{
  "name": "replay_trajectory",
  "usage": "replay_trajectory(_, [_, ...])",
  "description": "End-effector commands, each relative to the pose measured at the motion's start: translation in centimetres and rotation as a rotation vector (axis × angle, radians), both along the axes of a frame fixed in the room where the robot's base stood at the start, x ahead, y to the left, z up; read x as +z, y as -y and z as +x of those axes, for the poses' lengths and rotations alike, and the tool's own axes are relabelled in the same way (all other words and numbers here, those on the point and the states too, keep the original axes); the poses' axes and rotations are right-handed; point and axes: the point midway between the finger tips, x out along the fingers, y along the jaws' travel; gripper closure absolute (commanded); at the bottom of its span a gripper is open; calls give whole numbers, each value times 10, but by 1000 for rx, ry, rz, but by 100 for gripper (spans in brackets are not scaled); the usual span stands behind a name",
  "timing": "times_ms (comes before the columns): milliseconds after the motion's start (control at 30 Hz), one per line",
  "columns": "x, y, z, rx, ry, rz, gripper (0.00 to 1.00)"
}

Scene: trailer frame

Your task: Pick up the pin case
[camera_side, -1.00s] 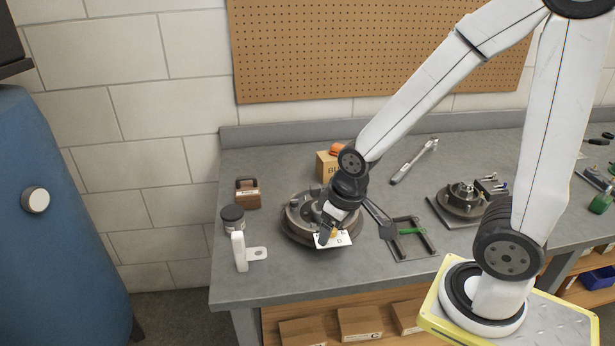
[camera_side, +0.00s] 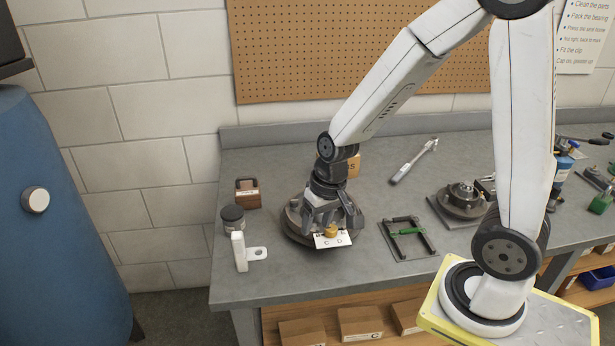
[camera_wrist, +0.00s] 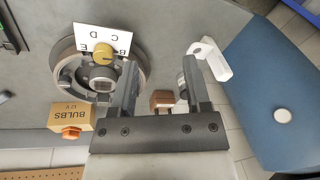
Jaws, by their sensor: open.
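A small brown case (camera_side: 247,193) with a dark handle, which looks like the pin case, stands on the bench at the back left. It also shows in the wrist view (camera_wrist: 162,99), lying between the fingers in the picture but apart from them. My gripper (camera_side: 331,218) points down over the round grey hub drum (camera_side: 290,228), to the right of and nearer the front than the case. In the wrist view my gripper (camera_wrist: 161,65) has its two fingers wide apart with nothing held. The fingers hide part of the drum in the side view.
A dark jar (camera_side: 232,218) and a white bracket (camera_side: 240,252) stand in front of the case. A lettered card (camera_side: 333,241) with a yellow knob is at the drum's front. A bulbs box (camera_wrist: 71,116) stands behind the drum. Bench between case and drum is clear.

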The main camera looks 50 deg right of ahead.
Motion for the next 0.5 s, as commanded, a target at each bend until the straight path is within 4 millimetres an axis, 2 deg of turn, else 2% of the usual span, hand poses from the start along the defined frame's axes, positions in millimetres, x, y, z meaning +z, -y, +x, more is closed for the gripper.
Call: replay_trajectory(500, [-34,26,115,-626,-118,486,39])
